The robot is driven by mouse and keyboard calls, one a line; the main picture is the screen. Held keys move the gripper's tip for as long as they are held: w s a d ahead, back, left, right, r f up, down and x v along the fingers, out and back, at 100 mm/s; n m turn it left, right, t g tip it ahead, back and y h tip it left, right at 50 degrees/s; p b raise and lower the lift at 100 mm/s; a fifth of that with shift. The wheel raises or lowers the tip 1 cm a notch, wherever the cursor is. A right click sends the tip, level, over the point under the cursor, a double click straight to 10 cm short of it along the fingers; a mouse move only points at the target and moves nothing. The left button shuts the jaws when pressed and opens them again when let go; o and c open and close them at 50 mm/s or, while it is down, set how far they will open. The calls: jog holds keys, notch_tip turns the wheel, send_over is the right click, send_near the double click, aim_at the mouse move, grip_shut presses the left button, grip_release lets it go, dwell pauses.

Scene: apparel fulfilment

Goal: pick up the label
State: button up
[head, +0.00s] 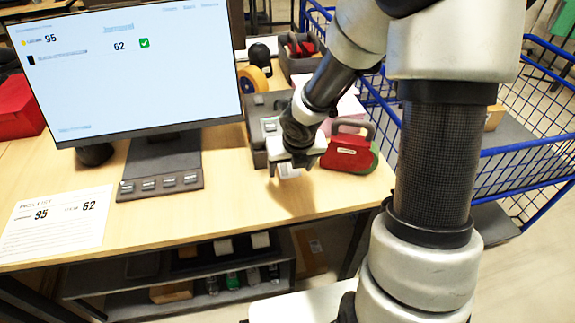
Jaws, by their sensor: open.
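My gripper (290,170) is open and points down over the right part of the desk, in front of a dark grey box-like device (262,128) that looks like a label printer. A small white piece (288,172) shows between the fingers. It may be the label, but it is too small to tell, and I cannot tell whether the fingers touch it. My gripper and forearm hide part of the device's front.
A monitor (130,65) stands on the desk (225,185), with a printed sheet (57,226) at the front left. A red tool with a grey handle (348,152) is right of my gripper. A tape roll (252,79) lies behind. A blue wire cart (530,150) borders the right.

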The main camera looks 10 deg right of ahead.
jog(key=shift+f, duration=0.2)
dwell(0.5)
jog(key=c, duration=0.8)
